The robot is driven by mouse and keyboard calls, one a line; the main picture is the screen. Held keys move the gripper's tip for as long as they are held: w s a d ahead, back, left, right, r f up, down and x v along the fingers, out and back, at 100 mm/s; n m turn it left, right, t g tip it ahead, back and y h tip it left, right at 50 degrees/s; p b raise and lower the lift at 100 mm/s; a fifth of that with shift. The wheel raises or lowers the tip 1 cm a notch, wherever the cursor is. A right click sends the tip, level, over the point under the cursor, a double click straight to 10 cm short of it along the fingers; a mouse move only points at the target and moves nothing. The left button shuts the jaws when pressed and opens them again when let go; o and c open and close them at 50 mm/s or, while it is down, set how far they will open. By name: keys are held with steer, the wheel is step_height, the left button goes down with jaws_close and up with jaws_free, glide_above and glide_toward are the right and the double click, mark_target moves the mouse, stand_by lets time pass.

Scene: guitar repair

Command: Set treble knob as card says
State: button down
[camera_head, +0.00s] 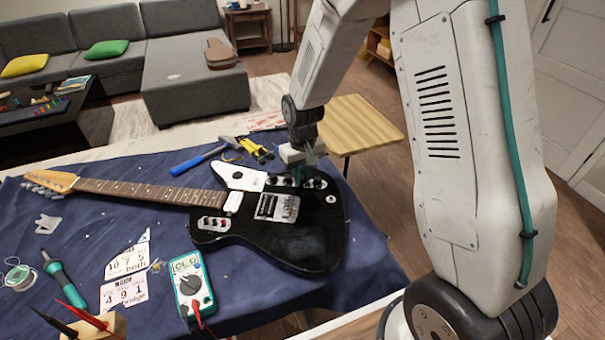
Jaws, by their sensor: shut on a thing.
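A black electric guitar (300,245) lies on a blue cloth, its neck pointing left. A row of small control knobs (318,183) sits along its far edge. My gripper (298,178) points down at this row and is shut on one of the knobs; its fingers hide most of that knob. I cannot tell which knob it is or where it points. Smaller print is unreadable.
A teal multimeter (191,284) stands near the guitar's lower edge. A soldering iron (65,278), solder spool (19,278) and wooden block (98,326) with probes lie at left. A blue-handled tool (198,158) and yellow pliers (256,149) lie behind the guitar.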

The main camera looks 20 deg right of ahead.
mark_target(303, 178)
steer(key=c, duration=1.3)
jaws_free()
steer(key=shift+o, duration=0.2)
step_height(303, 178, up, 8)
steer(key=shift+f, duration=0.1)
steer(key=shift+s, duration=0.1)
steer(key=s+d+r, duration=0.1)
steer(key=s+r, duration=0.5)
steer(key=s, duration=0.4)
steer(key=s+d+r+m+t, duration=0.1)
steer(key=s+r, duration=0.5)
steer(key=s, duration=0.4)
steer(key=s+d+r, duration=0.1)
steer(key=s+r, duration=0.6)
steer(key=s, duration=0.2)
steer(key=shift+s+d, duration=0.2)
steer(key=shift+s, duration=0.2)
